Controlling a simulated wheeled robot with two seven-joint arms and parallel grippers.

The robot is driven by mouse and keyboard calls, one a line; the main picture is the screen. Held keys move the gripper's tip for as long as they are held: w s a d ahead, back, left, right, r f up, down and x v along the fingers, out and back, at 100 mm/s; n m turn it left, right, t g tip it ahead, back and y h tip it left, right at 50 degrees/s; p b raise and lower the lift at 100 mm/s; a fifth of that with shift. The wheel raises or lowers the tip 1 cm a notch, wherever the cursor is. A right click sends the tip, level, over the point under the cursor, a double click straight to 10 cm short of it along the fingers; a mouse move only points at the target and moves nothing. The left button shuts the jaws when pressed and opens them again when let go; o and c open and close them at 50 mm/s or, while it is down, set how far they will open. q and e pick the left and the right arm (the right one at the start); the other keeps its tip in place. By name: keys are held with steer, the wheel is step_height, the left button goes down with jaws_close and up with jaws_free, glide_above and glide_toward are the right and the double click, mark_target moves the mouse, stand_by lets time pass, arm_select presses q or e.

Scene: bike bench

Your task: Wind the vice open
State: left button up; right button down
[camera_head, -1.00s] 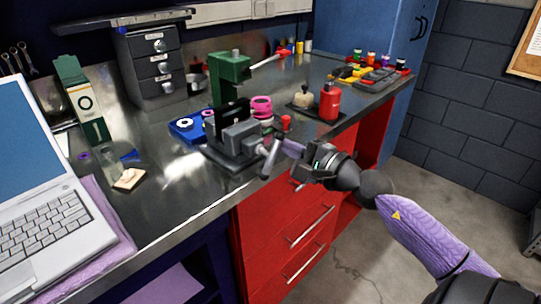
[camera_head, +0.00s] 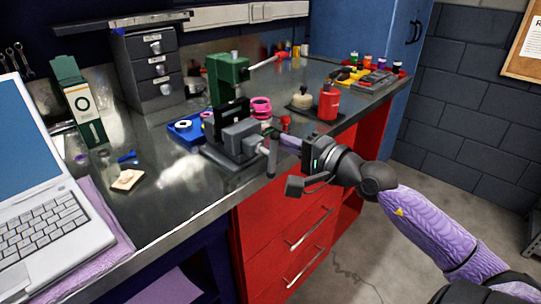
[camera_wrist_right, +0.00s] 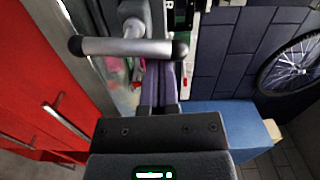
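The grey vice (camera_head: 240,139) stands on a dark base near the bench's front edge. A dark plate-like part rises behind its grey body. Its bar handle (camera_head: 272,157) hangs close to upright at the front; in the right wrist view the silver bar (camera_wrist_right: 125,47) with black end knobs crosses the picture. My right gripper (camera_head: 287,141) is at the handle's upper end. In the wrist view its purple fingers (camera_wrist_right: 162,82) lie close together beside the bar, which covers their tips; the bar does not pass between them. Whether they touch it is unclear. My left gripper is out of view.
A green press (camera_head: 228,78) and blue tray (camera_head: 185,133) stand behind the vice. A red bottle (camera_head: 328,103) and pink rolls (camera_head: 261,107) are near it. A laptop (camera_head: 45,215) lies at the left. Red drawers (camera_head: 290,235) are below; bench left of the vice is mostly clear.

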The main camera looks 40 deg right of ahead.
mark_target(276, 148)
steer(key=n+b, duration=0.1)
steer(key=n, duration=0.1)
steer(key=a+n+b, duration=0.1)
steer(key=n+b, duration=0.1)
steer(key=n, duration=0.1)
steer(key=a+n+b, duration=0.1)
steer(key=n, duration=0.1)
steer(key=shift+r+n, duration=0.3)
steer(key=shift+s+a+n+b, duration=0.1)
steer(key=shift+a+n+b, duration=0.05)
steer(key=shift+n+b, duration=0.3)
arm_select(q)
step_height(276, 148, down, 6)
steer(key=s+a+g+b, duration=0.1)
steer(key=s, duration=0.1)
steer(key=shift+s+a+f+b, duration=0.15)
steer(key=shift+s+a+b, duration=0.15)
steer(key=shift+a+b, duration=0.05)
arm_select(e)
steer(key=shift+a+n, duration=0.35)
steer(key=shift+n, duration=0.8)
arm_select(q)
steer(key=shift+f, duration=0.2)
arm_select(e)
steer(key=shift+a, duration=0.1)
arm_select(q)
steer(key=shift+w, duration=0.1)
